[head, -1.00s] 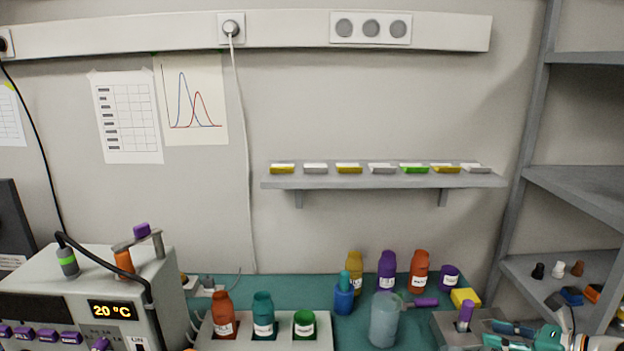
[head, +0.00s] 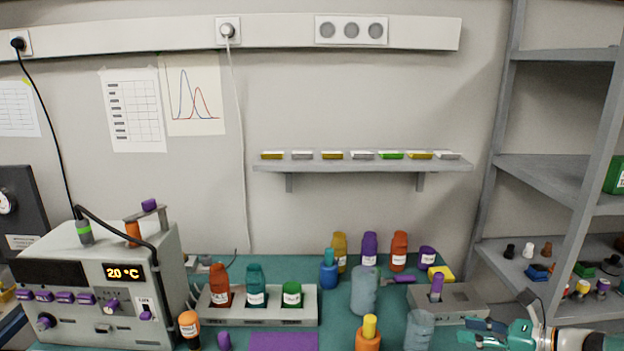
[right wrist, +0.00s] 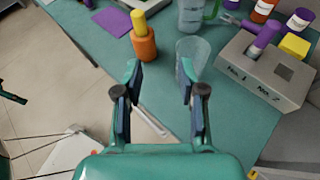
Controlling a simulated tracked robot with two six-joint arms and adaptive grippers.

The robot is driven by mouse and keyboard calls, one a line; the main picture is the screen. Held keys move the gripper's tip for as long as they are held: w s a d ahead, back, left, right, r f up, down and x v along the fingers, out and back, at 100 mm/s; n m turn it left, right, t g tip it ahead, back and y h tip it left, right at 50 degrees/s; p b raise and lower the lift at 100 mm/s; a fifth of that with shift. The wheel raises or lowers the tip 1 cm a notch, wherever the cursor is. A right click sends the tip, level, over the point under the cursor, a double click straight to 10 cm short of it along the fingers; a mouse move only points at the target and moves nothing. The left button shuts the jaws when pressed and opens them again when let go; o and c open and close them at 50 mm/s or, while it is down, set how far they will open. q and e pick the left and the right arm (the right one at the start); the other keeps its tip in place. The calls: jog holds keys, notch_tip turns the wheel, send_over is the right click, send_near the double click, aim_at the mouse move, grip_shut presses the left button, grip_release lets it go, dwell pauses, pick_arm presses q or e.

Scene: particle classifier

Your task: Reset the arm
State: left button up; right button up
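My right gripper (head: 480,332) shows at the lower right of the head view, at the front of the teal bench (head: 330,272). In the right wrist view its two fingers (right wrist: 160,70) are apart with nothing between them. Beyond the fingertips are an orange bottle with a yellow top (right wrist: 143,45) and a clear beaker (right wrist: 203,52). Neither is held. The grey two-slot block (right wrist: 262,75) with a purple-topped piece lies to the right of the fingers. My left gripper is in neither view.
A rack (head: 215,318) with three bottles stands mid-bench. A device reading 20 °C (head: 170,262) is at left. A grey shelf unit (head: 505,130) rises at right. Several bottles (head: 369,250) stand at the back. Floor shows left of the bench in the wrist view.

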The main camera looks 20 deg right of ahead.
jog(key=a+f+n+g+y+b, duration=0.1)
jog(key=a+f+n+g+y, duration=0.1)
jog(key=a+f, duration=0.45)
jog(key=w+a+f+n+g+y, duration=0.1)
jog(key=a+f+g, duration=0.15)
jog(key=a, duration=0.65)
jog(key=a+f+n+g+y+b, duration=0.1)
jog(key=a+f+n+g+y, duration=0.1)
jog(key=a+f, duration=0.45)
jog(key=s+a+f+n+g+h+b, duration=0.1)
jog(key=s+a+f+n+g+h, duration=0.1)
jog(key=s+a+f+n+g, duration=0.75)
jog(key=s+a+f+n+t+h+b, duration=0.1)
jog(key=s+a+f+n+h, duration=0.45)
jog(key=s+f+n, duration=0.55)
jog(key=w+n+t, duration=0.3)
jog(key=shift+w+d+f+t, duration=0.25)
jog(key=shift+d+f+t, duration=0.05)
jog(key=shift+f, duration=0.1)
